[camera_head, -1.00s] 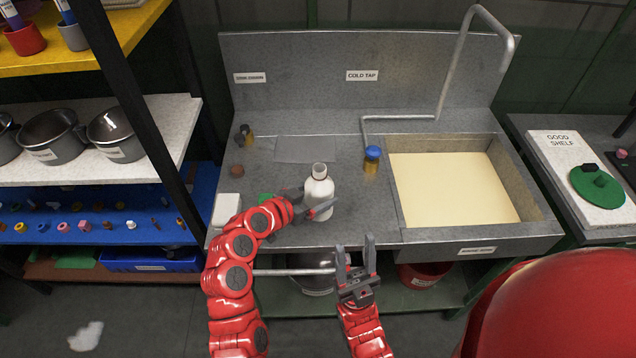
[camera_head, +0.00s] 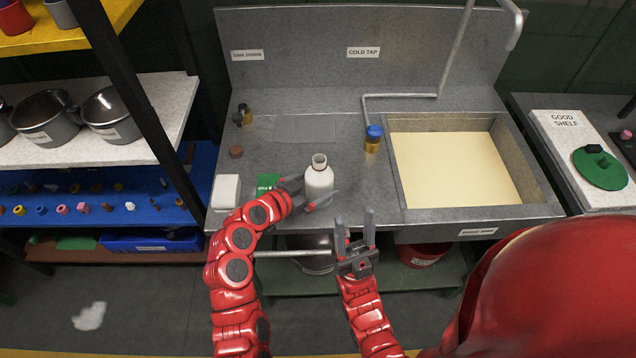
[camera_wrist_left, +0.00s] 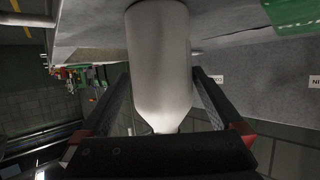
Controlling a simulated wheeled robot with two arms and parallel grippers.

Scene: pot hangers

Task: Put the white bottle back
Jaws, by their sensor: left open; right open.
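The white bottle (camera_head: 319,181) stands upright and uncapped on the grey counter, near its front edge and left of the sink basin. My left gripper (camera_head: 306,196) is open at the bottle, with one finger on each side of it. In the left wrist view the bottle (camera_wrist_left: 160,60) fills the space between the two fingers of the left gripper (camera_wrist_left: 160,105); I cannot tell whether they touch it. My right gripper (camera_head: 355,232) is open and empty, in front of the counter's edge, pointing up.
A blue-capped amber bottle (camera_head: 373,139) stands right of the white bottle, beside the sink basin (camera_head: 455,170). A white block (camera_head: 227,192) and a green packet (camera_head: 268,183) lie to the left. A pipe tap (camera_head: 400,96) rises behind. Shelves with pots (camera_head: 112,115) stand at far left.

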